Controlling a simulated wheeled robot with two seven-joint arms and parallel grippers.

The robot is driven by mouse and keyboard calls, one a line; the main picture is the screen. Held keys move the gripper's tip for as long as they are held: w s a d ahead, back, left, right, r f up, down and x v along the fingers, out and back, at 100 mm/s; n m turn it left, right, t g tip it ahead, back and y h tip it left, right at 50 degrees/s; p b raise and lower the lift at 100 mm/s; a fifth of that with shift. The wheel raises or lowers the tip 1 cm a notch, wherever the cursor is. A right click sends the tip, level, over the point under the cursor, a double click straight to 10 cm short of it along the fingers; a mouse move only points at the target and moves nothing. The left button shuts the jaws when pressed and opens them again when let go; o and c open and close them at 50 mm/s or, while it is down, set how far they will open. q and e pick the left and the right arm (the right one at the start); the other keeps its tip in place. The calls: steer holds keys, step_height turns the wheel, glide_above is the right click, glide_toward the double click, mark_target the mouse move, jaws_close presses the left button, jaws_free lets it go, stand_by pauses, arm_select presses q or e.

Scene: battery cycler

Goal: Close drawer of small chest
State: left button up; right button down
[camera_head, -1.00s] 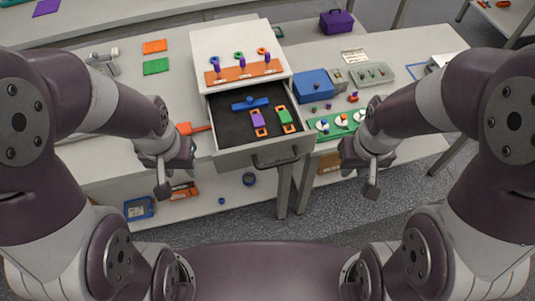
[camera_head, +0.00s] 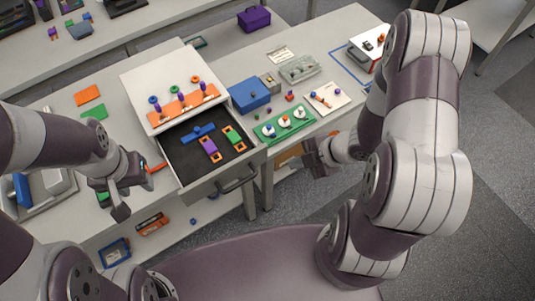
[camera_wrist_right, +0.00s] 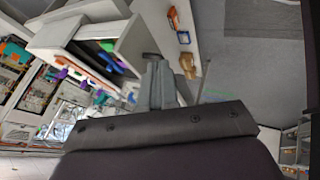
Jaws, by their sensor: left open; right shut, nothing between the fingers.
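The small white chest (camera_head: 150,75) stands on the table with its drawer (camera_head: 183,172) pulled out toward me. The drawer holds a blue piece (camera_head: 198,132), a purple and orange piece (camera_head: 209,149) and a green and orange piece (camera_head: 234,138). Its dark handle (camera_head: 237,181) is on the front face. My left gripper (camera_head: 119,204) is open, left of the drawer and apart from it. My right gripper (camera_head: 314,158) is shut and empty, right of the handle and apart from it. In the right wrist view the shut fingers (camera_wrist_right: 157,80) point toward the chest and drawer.
A green board with white discs (camera_head: 285,124) and a blue box (camera_head: 249,95) lie right of the drawer. An orange rack with pegs (camera_head: 183,104) sits on the chest. Below, a shelf holds a blue bin (camera_head: 115,252). The space before the drawer front is clear.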

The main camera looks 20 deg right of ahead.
glide_toward(258, 163)
step_height(258, 163, down, 4)
steer(key=s+a, duration=0.1)
steer(key=s, duration=0.1)
arm_select(q)
steer(key=shift+d+r+p, duration=0.1)
steer(key=shift+r+p, duration=0.6)
steer(key=shift+p, duration=0.05)
arm_select(e)
steer(key=shift+w+a, duration=0.35)
steer(key=shift+w, duration=0.5)
steer(key=shift+w+a, duration=0.3)
steer(key=shift+w, duration=0.6)
steer(key=shift+r, duration=0.1)
